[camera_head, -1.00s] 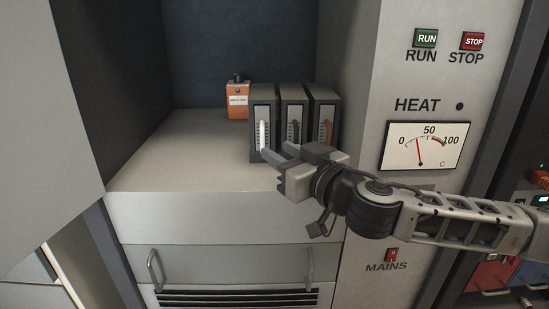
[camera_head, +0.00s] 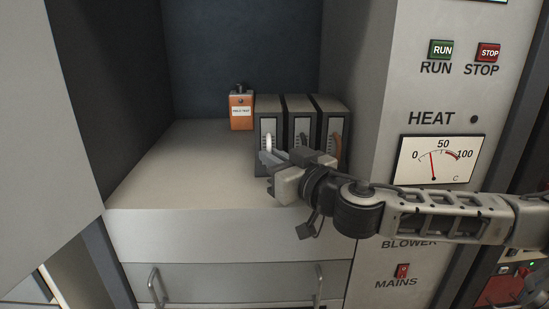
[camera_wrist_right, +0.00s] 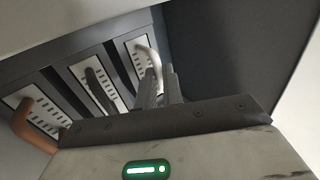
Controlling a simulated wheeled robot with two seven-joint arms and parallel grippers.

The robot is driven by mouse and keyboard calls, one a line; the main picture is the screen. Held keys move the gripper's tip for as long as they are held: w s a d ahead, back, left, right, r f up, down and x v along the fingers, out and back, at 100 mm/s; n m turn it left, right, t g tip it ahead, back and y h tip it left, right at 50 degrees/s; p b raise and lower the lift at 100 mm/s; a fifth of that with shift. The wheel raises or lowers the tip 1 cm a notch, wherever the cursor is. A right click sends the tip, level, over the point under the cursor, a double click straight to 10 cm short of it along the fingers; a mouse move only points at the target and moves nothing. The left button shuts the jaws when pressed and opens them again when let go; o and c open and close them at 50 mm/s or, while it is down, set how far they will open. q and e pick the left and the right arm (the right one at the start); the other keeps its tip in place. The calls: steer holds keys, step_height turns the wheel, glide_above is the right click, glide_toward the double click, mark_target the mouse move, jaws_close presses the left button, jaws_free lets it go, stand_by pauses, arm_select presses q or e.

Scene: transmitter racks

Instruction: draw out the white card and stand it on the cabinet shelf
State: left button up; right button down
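The white card is a dark upright module (camera_head: 268,107) with a pale front and a white handle (camera_head: 268,141). It is the leftmost of three modules in the head view; its white handle is at the upper middle of the wrist view (camera_wrist_right: 143,50). My right gripper (camera_head: 272,157) is at the lower part of this handle. Its fingers (camera_wrist_right: 160,84) are close together with the handle between them, and they hide its lower end. The card stands in line with the other modules. The cabinet shelf (camera_head: 190,165) is pale and bare to the left. My left gripper is not in view.
A module with a black handle (camera_head: 300,103) and one with a brown handle (camera_head: 331,104) stand close on the right. An orange box (camera_head: 241,112) stands behind on the left. The panel with the heat meter (camera_head: 440,159) flanks the bay's right side.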

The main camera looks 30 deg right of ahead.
steer(key=shift+s+a, duration=0.1)
steer(key=shift+s+a+b, duration=0.25)
steer(key=shift+s+a, duration=0.1)
steer(key=shift+s, duration=0.25)
steer(key=shift+s+a+b, duration=0.2)
steer(key=shift+s+a, duration=0.15)
steer(key=shift+s, duration=0.25)
steer(key=shift+s+a+p, duration=0.4)
steer(key=shift+s+p, duration=0.2)
steer(key=shift+p, duration=0.25)
steer(key=shift+s+a+p, duration=0.35)
steer(key=shift+s+p, duration=0.2)
steer(key=shift+p, duration=0.3)
steer(key=shift+s, duration=0.15)
steer(key=shift+s+a+p, duration=0.5)
steer(key=shift+s+p, duration=0.2)
steer(key=shift+p, duration=0.6)
